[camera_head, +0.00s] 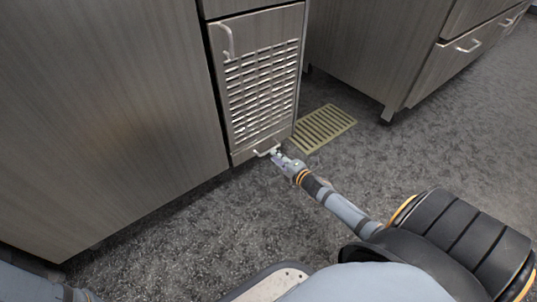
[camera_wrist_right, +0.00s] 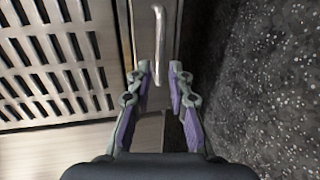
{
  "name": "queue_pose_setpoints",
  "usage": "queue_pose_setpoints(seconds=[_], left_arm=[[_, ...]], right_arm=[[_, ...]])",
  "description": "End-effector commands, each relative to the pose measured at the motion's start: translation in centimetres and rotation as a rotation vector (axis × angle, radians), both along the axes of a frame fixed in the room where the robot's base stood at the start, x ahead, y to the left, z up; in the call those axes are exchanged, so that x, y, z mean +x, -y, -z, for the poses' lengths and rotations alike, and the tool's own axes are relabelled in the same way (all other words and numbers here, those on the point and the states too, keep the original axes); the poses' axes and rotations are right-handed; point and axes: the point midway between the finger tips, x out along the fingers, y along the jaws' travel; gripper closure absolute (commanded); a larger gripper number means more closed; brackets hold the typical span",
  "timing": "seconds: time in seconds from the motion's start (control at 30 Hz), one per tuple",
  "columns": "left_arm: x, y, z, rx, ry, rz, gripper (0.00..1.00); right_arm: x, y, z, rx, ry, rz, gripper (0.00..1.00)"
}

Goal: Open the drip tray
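The drip tray (camera_head: 256,151) is a narrow metal front at the foot of the slatted cabinet, close to the floor. Its pale bar handle (camera_head: 267,151) sticks out from it. My left gripper is out of view; only part of my left arm shows at the lower left.
A slatted panel (camera_head: 262,85) with its own handle (camera_head: 229,42) sits above the tray. A yellowish floor grate (camera_head: 324,127) lies to the right. A wide cabinet (camera_head: 105,110) fills the left, and another (camera_head: 400,50) with drawers stands right. Grey floor (camera_head: 190,225) in front is clear.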

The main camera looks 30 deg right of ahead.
Motion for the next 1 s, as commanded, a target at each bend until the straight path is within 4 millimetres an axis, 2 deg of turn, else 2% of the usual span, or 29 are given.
queue_pose_setpoints(seconds=[0.03, 0.2, 0.37, 0.67, 0.83, 1.0], left_arm=[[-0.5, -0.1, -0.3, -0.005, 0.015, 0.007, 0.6], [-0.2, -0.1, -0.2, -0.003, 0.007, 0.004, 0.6], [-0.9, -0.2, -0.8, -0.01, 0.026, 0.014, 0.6], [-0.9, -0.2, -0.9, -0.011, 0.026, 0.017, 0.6], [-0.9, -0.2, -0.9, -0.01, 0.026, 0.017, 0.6], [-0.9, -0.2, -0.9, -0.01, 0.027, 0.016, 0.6]], right_arm=[[0.8, 0.0, 0.3, 0.001, 0.002, 0.002, 0.81], [3.6, -0.3, 0.7, 0.003, 0.001, 0.003, 0.81], [5.2, -0.4, 1.1, 0.003, 0.0, 0.003, 0.81], [5.5, -0.4, 1.2, 0.002, -0.002, 0.0, 0.81], [5.5, -0.4, 1.2, 0.002, -0.002, 0.0, 1.0], [5.4, -0.4, 1.2, 0.002, -0.002, 0.0, 1.0]])
